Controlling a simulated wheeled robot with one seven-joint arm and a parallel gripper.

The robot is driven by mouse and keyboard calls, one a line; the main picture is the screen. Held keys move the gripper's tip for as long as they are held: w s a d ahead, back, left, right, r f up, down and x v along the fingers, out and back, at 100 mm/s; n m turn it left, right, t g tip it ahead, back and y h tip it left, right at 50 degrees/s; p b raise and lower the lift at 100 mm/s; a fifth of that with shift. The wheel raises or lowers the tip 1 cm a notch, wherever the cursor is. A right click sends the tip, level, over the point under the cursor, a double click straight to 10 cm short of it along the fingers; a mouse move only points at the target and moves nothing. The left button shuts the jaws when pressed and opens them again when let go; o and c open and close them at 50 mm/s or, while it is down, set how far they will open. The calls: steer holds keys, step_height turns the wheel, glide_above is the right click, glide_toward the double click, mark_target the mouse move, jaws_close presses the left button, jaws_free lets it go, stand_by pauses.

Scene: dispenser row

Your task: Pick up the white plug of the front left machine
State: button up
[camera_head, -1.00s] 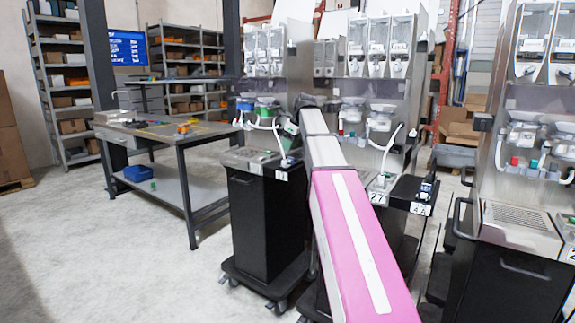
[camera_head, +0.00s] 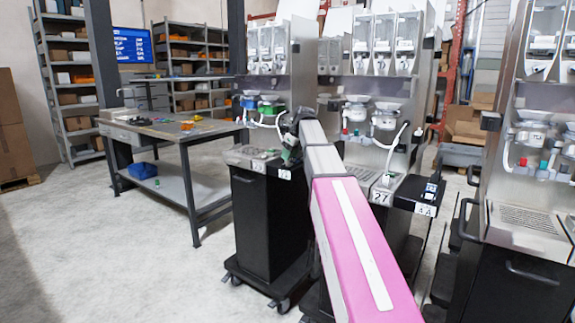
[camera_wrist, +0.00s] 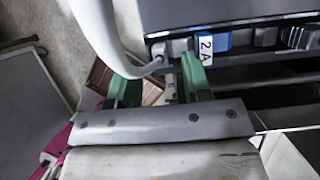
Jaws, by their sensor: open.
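The front left machine (camera_head: 262,215) has a black cabinet with a metal top tray. A white hose (camera_wrist: 98,35) curves down in the wrist view to a pale plug end (camera_wrist: 158,62) by the machine's front edge, beside the "2 A" label (camera_wrist: 205,48). My gripper (camera_wrist: 160,78) is open, its green fingers on either side of the plug end; I cannot tell whether they touch it. In the head view my gripper (camera_head: 291,143) is at the machine's front right corner and hides the plug.
Another machine (camera_head: 390,190) stands close on the right. A workbench (camera_head: 180,135) stands left, with clear floor in front.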

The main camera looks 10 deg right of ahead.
steer(key=shift+x, duration=1.2)
steer(key=shift+c, duration=0.3)
jaws_close()
steer(key=shift+r, duration=0.5)
step_height(320, 180, up, 4)
steer(key=shift+f, duration=0.25)
steer(key=w+a+r, duration=0.5)
steer(key=a+r, duration=0.1)
steer(key=a, duration=0.4)
steer(key=shift+w+r, duration=0.3)
steer(key=shift+w, duration=0.05)
